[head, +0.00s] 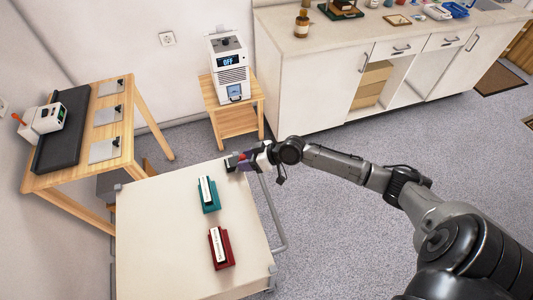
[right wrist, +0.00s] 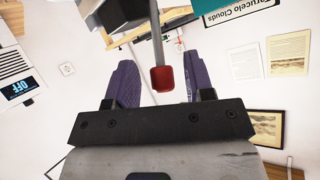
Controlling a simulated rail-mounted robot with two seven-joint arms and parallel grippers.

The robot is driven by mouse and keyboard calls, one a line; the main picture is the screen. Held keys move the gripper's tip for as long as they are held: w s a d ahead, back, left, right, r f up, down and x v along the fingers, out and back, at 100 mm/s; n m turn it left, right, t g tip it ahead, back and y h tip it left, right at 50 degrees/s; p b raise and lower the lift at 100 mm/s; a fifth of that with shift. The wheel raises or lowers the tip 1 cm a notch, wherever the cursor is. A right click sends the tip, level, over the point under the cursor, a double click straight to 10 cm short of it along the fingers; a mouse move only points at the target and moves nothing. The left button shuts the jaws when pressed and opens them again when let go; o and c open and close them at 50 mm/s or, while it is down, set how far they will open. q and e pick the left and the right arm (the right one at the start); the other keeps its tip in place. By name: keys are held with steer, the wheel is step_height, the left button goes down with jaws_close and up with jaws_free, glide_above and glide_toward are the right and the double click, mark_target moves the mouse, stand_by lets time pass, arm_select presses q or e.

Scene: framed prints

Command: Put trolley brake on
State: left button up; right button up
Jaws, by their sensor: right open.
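The trolley (head: 150,240) is a pale flat-topped cart at the lower left of the head view, with a grey side handle (head: 277,220). My right gripper (head: 236,161) is at the trolley's far right corner. In the right wrist view my right gripper (right wrist: 160,72) has its two purple fingers apart. A red knob (right wrist: 163,78) on a grey rod, which looks like the brake lever, shows between the fingers, with gaps on both sides. I cannot tell how deep it sits between them. My left gripper is not in view.
A teal holder (head: 210,205) and a red holder (head: 227,260) stand on the trolley, each with a white labelled piece. A wooden table (head: 60,182) is left, a small stand (head: 238,122) with a device reading OFF behind. Grey floor (head: 335,215) is open to the right.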

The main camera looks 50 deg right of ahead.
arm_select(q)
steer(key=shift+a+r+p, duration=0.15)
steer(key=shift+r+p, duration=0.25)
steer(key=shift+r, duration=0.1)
arm_select(e)
steer(key=v, duration=1.1)
steer(key=shift+s, duration=0.15)
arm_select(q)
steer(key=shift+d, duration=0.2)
arm_select(e)
steer(key=shift+d+r, duration=0.1)
steer(key=shift+d, duration=0.05)
